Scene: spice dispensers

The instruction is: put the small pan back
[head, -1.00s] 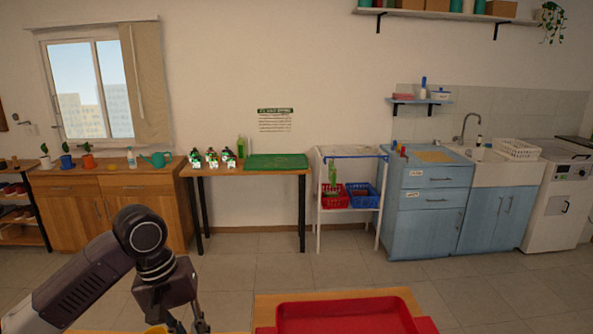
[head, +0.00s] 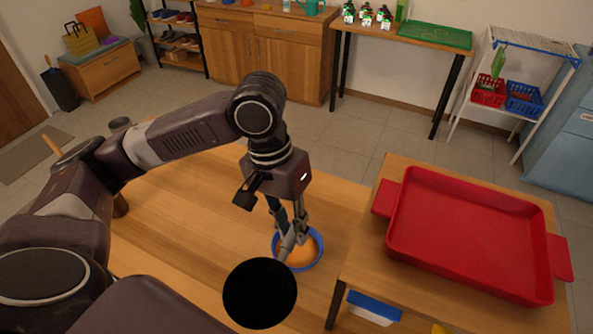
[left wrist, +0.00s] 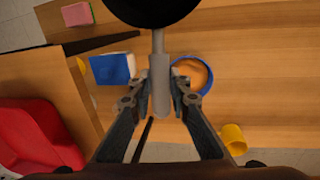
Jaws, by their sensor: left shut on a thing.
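The small black pan (head: 260,292) hangs from my left gripper (head: 292,232), above the wooden table, its round black body toward the front in the head view. My left gripper is shut on its grey handle, which also shows between the fingers in the left wrist view (left wrist: 160,88). In that view the pan's dark body (left wrist: 152,8) is cut off by the top edge. The pan's resting place cannot be told from these frames. My right gripper is not in view.
A blue-rimmed bowl with orange contents (head: 316,262) stands on the wooden table (head: 190,215) just below the gripper. A red tray (head: 470,225) sits on the raised stand to the right. In the left wrist view lie a blue-and-white block (left wrist: 112,68) and yellow cup (left wrist: 233,138).

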